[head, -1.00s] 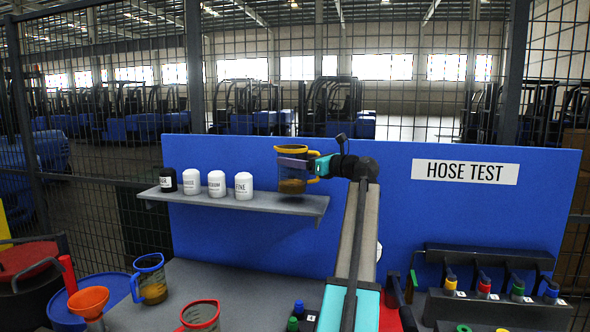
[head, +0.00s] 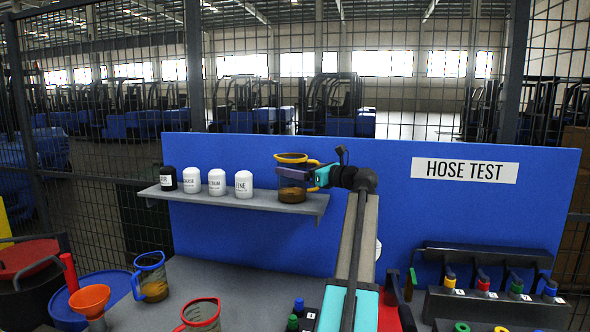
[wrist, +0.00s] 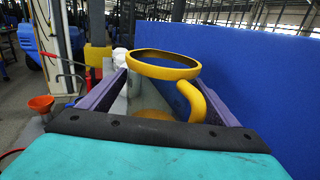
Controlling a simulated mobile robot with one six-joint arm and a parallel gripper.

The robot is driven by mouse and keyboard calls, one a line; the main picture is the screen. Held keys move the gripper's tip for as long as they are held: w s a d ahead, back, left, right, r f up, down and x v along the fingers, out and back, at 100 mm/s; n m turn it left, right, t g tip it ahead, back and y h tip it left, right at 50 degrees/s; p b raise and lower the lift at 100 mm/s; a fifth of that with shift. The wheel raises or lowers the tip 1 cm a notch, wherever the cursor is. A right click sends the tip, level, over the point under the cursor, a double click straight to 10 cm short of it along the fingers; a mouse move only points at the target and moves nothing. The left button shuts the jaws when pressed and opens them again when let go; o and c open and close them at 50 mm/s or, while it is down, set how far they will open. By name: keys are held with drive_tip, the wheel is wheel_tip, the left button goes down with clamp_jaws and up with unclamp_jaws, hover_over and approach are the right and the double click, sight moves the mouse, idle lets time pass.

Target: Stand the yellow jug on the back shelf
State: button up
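The yellow jug (head: 292,193), clear with a yellow rim and handle and brown contents low inside, is upright at the right end of the grey back shelf (head: 262,204). Its base looks on the shelf surface; a tiny gap cannot be ruled out. My gripper (head: 295,172) reaches in from the right, its purple fingers on either side of the jug below the rim. In the wrist view the jug's yellow rim (wrist: 165,72) sits between the fingertips, which look closed against its sides. The handle points back toward my gripper. The jug's base is hidden there.
Several labelled jars, one black (head: 168,179) and white ones (head: 243,184), stand left on the shelf. A blue panel (head: 420,220) is behind. Below are a blue-rimmed jug (head: 151,283), a red-rimmed jug (head: 201,314) and an orange funnel (head: 89,297).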

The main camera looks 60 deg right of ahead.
drive_tip(key=shift+o, duration=0.3)
drive_tip(key=shift+s+r, duration=0.1)
drive_tip(key=shift+r, duration=0.05)
drive_tip(key=s+a+b, duration=0.1)
drive_tip(key=s+b, duration=0.1)
drive_tip(key=s, duration=0.9)
drive_tip(key=shift+s, duration=0.4)
drive_tip(key=shift+w, duration=0.1)
